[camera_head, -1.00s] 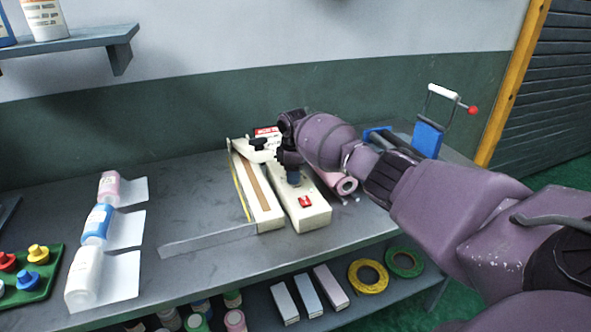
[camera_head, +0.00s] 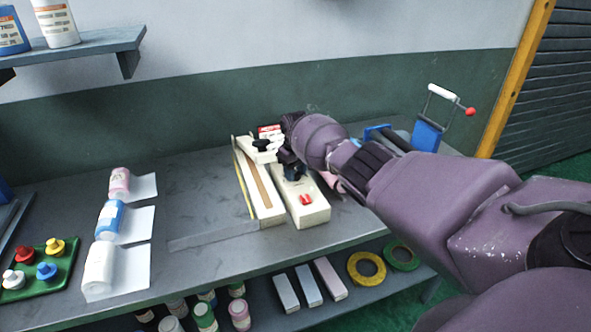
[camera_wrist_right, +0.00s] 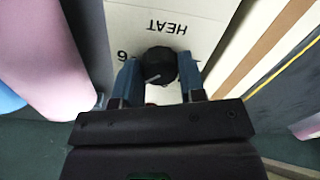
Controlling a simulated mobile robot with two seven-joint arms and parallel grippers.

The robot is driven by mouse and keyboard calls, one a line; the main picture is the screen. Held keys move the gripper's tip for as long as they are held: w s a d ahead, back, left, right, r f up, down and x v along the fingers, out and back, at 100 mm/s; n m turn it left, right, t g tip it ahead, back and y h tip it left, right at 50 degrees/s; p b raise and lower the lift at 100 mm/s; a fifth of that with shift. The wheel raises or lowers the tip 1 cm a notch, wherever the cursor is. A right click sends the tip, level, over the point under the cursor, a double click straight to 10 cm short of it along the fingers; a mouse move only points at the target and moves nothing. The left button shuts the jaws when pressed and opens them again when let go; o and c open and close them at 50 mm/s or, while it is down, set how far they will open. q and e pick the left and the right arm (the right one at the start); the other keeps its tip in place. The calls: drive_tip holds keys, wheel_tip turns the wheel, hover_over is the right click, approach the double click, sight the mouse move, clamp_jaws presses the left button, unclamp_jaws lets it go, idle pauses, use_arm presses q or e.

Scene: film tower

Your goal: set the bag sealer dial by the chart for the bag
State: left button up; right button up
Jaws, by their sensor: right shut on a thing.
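The bag sealer (camera_head: 312,210) is a cream machine on the grey bench, with a red switch (camera_head: 306,200) at its near end. My right gripper (camera_head: 292,172) is over its control panel. In the right wrist view, the black dial (camera_wrist_right: 159,65) has a pale pointer line and sits between the two blue fingers of the right gripper (camera_wrist_right: 160,78), which is shut on it. The word HEAT (camera_wrist_right: 167,27) shows upside down beside the dial, with one numeral, seemingly a 6, at its left. The other numerals are hidden. No chart is readable. My left gripper is not in view.
A clear flat bag or strip (camera_head: 213,236) lies left of the sealer. Bottles lie on white sheets (camera_head: 135,220) farther left, near a green tray (camera_head: 60,275) with coloured knobs. A blue dispenser (camera_head: 428,134) stands right. Tape rolls (camera_head: 366,268) sit on the lower shelf.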

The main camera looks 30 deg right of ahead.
sight(296, 173)
drive_tip(key=shift+m, duration=0.5)
drive_tip(key=o, duration=0.9)
drive_tip(key=shift+r, duration=0.1)
drive_tip(key=shift+r+p, duration=0.25)
drive_tip(key=shift+p, duration=0.05)
drive_tip(key=shift+r+p, duration=1)
drive_tip(key=shift+r, duration=4.1)
